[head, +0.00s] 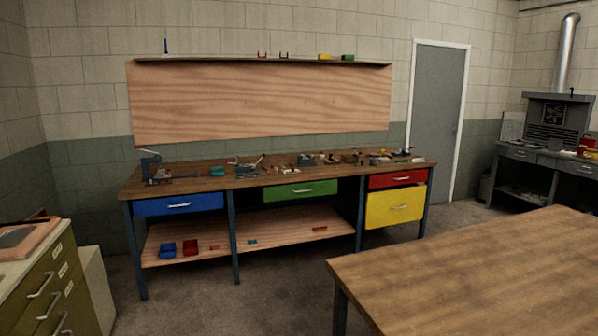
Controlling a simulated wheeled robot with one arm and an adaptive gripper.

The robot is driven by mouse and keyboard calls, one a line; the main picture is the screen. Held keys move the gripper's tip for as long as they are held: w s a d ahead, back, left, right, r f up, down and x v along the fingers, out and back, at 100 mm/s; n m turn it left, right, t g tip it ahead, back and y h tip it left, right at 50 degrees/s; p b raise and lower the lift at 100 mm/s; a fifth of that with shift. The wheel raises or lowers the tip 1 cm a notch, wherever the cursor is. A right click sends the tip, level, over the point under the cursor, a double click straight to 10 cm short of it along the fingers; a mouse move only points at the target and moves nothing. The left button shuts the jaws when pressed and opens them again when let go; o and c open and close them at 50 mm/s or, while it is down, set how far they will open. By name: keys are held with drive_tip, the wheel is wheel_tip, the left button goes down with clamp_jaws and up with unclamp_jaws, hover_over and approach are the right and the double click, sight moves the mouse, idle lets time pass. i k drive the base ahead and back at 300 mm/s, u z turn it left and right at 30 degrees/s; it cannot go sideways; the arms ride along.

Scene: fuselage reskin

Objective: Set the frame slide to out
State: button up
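I cannot make out a frame slide in the head view. Several small tools and parts lie on the wooden workbench (225,181) against the far wall, too small to identify. A grey-blue clamp-like tool (151,166) stands at the bench's left end. My gripper is not in view.
A wooden table (480,270) fills the right foreground. An olive drawer cabinet (45,290) stands at the left front. The bench has blue (179,204), green (300,191), red (397,179) and yellow (395,207) drawers. Grey floor between is clear. A grey door (437,110) is behind.

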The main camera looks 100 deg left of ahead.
sight(162, 176)
drive_tip(key=u, duration=0.55)
drive_tip(key=k, duration=0.9)
drive_tip(key=u, duration=0.9)
drive_tip(key=i, duration=0.55)
drive_tip(key=u, duration=2)
drive_tip(key=i, duration=0.85)
drive_tip(key=u, duration=0.7)
drive_tip(key=i, duration=3)
